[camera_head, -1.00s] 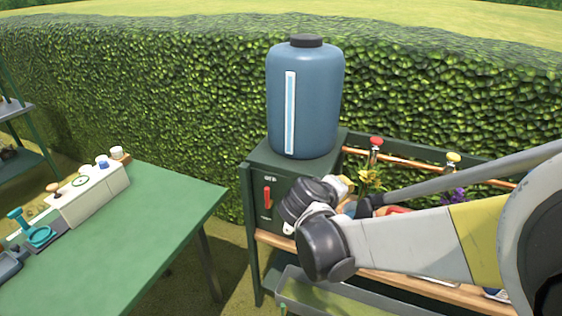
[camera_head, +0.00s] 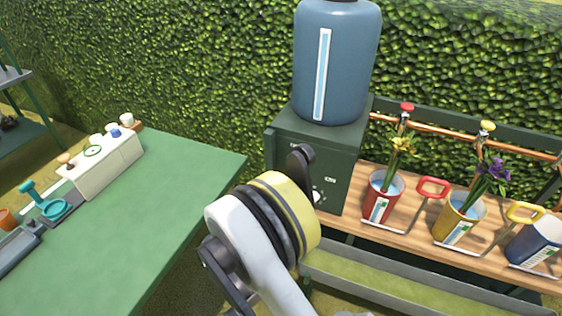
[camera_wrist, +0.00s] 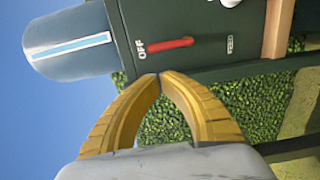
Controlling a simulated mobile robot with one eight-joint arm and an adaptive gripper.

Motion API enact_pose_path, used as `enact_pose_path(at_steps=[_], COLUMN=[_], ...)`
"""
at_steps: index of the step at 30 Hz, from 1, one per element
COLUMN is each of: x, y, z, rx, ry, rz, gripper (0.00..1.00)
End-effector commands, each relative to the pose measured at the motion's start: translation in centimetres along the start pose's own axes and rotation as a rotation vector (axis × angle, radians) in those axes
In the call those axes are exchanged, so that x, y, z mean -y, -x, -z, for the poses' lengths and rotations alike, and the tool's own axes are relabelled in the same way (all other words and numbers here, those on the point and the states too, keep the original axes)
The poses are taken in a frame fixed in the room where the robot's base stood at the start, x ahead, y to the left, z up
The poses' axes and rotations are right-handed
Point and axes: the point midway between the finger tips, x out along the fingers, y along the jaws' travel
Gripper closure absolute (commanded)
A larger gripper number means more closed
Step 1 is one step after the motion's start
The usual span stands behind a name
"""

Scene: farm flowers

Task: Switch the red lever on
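The red lever (camera_wrist: 170,44) is on the front of a dark green box (camera_wrist: 200,20) in the wrist view. The word OFF is printed beside one end of the lever, and a smaller label lies past the other end. My gripper (camera_wrist: 159,75) has its yellow fingertips together, with nothing between them. In the wrist view the tips appear just below the lever, with a visible gap. In the head view the lever is hidden behind my arm, and the green box (camera_head: 345,150) is partly covered.
A blue water tank (camera_head: 345,70) stands on the box. To the right, a wooden shelf holds a red pot (camera_head: 380,198), a yellow pot (camera_head: 458,218) and a blue pot (camera_head: 535,243). A green table (camera_head: 150,215) stands at the left; a trough (camera_head: 400,290) is below.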

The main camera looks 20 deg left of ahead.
Motion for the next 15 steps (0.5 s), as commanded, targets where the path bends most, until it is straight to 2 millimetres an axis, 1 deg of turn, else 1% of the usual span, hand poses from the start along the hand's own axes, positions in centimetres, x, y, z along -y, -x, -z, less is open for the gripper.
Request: enact_pose_path(at_steps=[8, 11, 15], x=[0.0, 0.1, 0.2], y=[-0.4, -1.4, -3.8], z=[-0.1, -0.1, -0.1], rx=[0.002, 0.003, 0.004], ry=[-0.001, -0.001, -0.001], rz=[0.002, 0.002, 0.002], gripper=[1.0, 1.0, 1.0])
